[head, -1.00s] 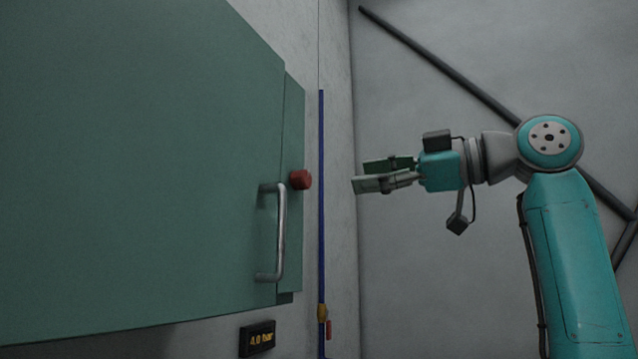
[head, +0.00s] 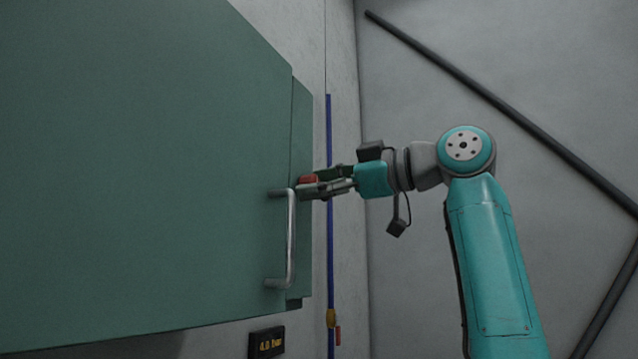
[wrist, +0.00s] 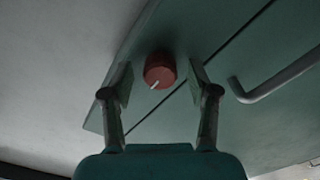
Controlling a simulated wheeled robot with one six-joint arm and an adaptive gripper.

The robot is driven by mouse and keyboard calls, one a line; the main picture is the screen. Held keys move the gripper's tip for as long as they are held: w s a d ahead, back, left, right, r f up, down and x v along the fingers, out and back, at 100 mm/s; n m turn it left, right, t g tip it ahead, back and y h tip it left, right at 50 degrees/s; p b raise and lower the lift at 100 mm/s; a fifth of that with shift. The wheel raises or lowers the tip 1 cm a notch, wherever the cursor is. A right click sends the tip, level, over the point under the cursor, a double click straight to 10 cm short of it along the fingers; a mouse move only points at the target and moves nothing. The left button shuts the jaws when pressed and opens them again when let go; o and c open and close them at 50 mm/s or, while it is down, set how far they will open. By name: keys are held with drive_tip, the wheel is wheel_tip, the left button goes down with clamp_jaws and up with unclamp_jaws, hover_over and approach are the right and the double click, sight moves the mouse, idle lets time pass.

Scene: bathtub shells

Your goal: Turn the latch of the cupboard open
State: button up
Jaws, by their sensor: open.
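The green cupboard (head: 140,170) fills the left of the head view. In the wrist view the red latch (wrist: 159,70) shows a pale pointer mark slanting to the lower left. My gripper (head: 318,186) is open at the latch, its fingers pointing left at the cupboard. In the wrist view the two fingers (wrist: 160,85) stand on either side of the latch, with gaps visible. I cannot tell whether either finger touches it.
A metal bar handle (head: 291,240) stands out from the door just below the latch; it also shows at the right in the wrist view (wrist: 280,78). A blue vertical pipe (head: 330,220) runs behind my gripper.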

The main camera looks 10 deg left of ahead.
drive_tip(key=shift+a, duration=0.1)
clamp_jaws()
drive_tip(key=shift+m, duration=0.4)
drive_tip(key=m, duration=1.7)
idle(0.6)
